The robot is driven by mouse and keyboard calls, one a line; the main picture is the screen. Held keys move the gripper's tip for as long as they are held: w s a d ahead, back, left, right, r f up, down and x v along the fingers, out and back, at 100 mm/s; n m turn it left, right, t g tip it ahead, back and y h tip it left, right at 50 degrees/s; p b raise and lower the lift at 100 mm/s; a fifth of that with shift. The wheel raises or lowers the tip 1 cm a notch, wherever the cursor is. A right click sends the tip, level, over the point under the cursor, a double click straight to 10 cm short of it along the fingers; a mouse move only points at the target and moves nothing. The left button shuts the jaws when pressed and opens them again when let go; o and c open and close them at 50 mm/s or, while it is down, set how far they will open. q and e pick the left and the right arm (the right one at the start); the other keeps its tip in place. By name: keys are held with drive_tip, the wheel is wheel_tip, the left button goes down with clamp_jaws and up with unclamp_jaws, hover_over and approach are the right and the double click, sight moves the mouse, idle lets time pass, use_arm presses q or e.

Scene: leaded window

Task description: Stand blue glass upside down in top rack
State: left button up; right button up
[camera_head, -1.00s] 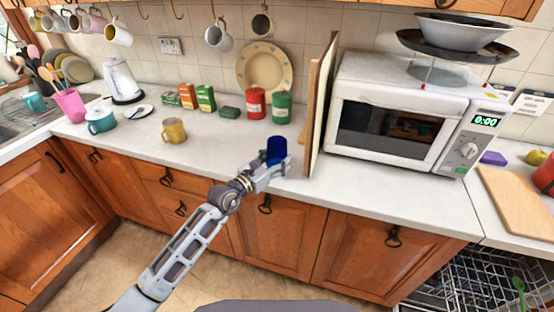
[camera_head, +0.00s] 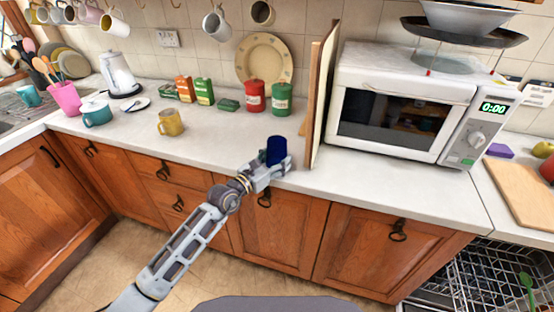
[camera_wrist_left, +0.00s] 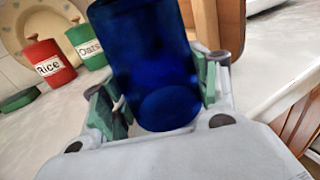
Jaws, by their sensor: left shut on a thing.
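The blue glass (camera_head: 276,150) is in my left gripper (camera_head: 274,168) at the front edge of the counter, left of the upright boards. In the left wrist view the glass (camera_wrist_left: 155,60) stands between the two green-padded fingers (camera_wrist_left: 158,100), which are shut on it. It looks about upright; whether its base touches the counter I cannot tell. The top rack (camera_head: 490,268) is a wire rack of the open dishwasher at the lower right, partly cut off by the frame. My right gripper is not in view.
Upright boards (camera_head: 322,95) and a microwave (camera_head: 395,110) stand right of the glass. A yellow mug (camera_head: 171,123) and red and green canisters (camera_head: 254,96) are left of it. A chopping board (camera_head: 522,190) lies above the dishwasher. A green utensil (camera_head: 527,285) is in the rack.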

use_arm(q)
drive_tip(key=shift+f, duration=0.1)
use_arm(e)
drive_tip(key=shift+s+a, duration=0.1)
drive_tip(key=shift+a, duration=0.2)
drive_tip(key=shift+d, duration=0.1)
use_arm(q)
drive_tip(key=shift+f, duration=0.1)
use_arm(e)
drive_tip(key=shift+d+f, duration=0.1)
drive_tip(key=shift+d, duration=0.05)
use_arm(q)
drive_tip(key=shift+f+b, duration=0.4)
drive_tip(key=shift+b, duration=0.05)
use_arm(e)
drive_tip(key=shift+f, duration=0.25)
use_arm(q)
drive_tip(key=o, duration=1.3)
drive_tip(key=shift+o, duration=0.2)
